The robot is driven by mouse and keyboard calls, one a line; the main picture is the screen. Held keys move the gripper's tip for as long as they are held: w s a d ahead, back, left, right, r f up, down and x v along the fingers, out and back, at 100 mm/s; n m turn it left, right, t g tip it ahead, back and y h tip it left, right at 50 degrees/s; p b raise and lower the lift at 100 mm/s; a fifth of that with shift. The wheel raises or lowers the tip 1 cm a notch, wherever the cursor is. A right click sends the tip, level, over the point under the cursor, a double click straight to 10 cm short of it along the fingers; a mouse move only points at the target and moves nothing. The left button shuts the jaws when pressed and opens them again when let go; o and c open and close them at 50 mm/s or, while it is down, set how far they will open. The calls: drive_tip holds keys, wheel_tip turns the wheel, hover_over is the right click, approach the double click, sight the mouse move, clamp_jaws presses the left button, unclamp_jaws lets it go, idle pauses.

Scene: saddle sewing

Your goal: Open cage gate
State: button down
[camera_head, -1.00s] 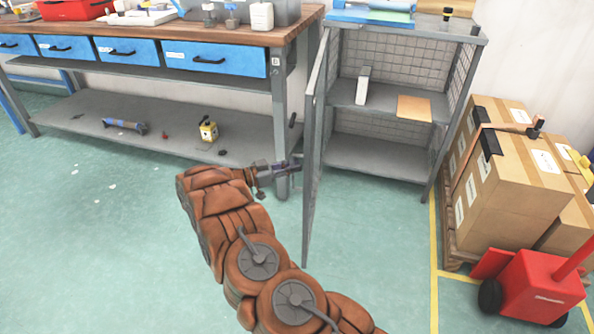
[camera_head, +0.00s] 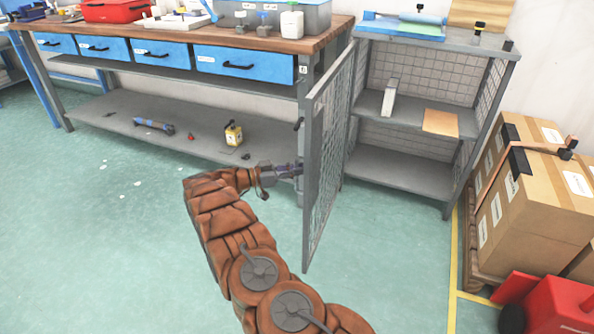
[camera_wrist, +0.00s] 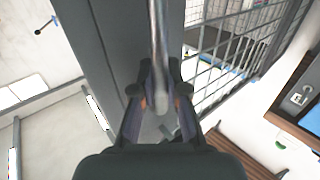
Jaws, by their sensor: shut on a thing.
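The cage (camera_head: 408,180) is a grey metal cabinet with mesh walls and shelves, right of the workbench. Its gate (camera_head: 328,150), a grey frame with mesh, stands swung out into the room, so the cage front is open. My gripper (camera_head: 296,170) is at the left side of the gate, about mid-height. In the wrist view, my gripper (camera_wrist: 157,98) is shut on a thin metal handle bar (camera_wrist: 157,45) on the gate frame (camera_wrist: 116,50). The gate's mesh (camera_wrist: 232,50) shows on the right there. The far end of the handle is out of the picture.
A workbench (camera_head: 180,40) with blue drawers stands left, close behind the gate. Its low shelf (camera_head: 105,115) holds a yellow container (camera_head: 233,134). Cardboard boxes (camera_head: 535,190) and a red cart (camera_head: 560,303) are at the right. The green floor at left front is clear.

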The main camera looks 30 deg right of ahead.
drive_tip(key=shift+r, duration=0.1)
drive_tip(key=c, duration=1.2)
unclamp_jaws()
drive_tip(key=a, duration=0.4)
drive_tip(key=w+a, duration=0.1)
drive_tip(key=a, duration=0.2)
drive_tip(key=w+a, duration=0.1)
drive_tip(key=a, duration=0.3)
drive_tip(key=shift+w+a, duration=0.15)
drive_tip(key=shift+a, duration=0.2)
